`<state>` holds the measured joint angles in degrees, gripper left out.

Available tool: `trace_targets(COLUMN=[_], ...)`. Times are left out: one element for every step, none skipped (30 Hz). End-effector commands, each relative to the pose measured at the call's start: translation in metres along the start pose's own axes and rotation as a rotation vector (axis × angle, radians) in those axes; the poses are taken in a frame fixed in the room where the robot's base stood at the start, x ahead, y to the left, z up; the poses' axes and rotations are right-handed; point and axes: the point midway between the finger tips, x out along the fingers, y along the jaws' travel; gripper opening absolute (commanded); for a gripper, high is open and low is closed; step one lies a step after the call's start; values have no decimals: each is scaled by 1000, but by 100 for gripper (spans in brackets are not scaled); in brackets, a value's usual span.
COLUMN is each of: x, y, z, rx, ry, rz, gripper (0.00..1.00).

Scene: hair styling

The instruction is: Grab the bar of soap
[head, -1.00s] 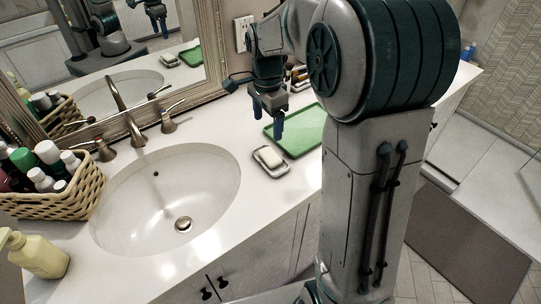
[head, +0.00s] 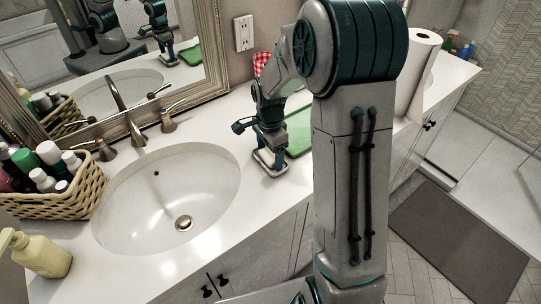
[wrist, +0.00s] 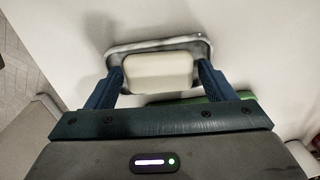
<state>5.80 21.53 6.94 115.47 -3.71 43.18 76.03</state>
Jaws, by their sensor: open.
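The bar of soap (wrist: 158,72) is pale cream and lies in a small grey-rimmed soap dish (wrist: 160,45) in the wrist view. My gripper (wrist: 161,77) is open, with one blue finger at each short end of the soap. A small gap seems to show at each side, but I cannot tell whether the fingertips touch the dish. In the head view my gripper (head: 271,157) is low over the dish (head: 259,162) on the counter. It hides most of the soap there.
A green tray (head: 300,137) lies behind the dish, partly hidden by my arm. The sink (head: 165,195) is to the left, with a faucet (head: 126,112) behind it. A wicker basket of bottles (head: 60,200) and a pump bottle (head: 40,256) stand farther left. A paper roll (head: 418,75) stands right.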

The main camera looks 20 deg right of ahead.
Motion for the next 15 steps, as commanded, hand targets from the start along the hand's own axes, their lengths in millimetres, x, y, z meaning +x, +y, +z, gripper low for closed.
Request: trace_targets(x=[0,0,0,0,0,0,0,0,0,0,-1,-1,-1,-1,-1], y=[0,0,0,0,0,0,0,0,0,0,0,0,0,0,0], z=[0,0,0,0,0,0,0,0,0,0,0,0,0,0,0], rx=[0,0,0,0,0,0,0,0,0,0,0,0,0,0,0], ry=[0,0,0,0,0,0,0,0,0,0,0,0,0,0,0], rz=[0,0,0,0,0,0,0,0,0,0,0,0,0,0,0], gripper=[76,76,76,74,65,54,46,42,42,42,42,42,42,42,42])
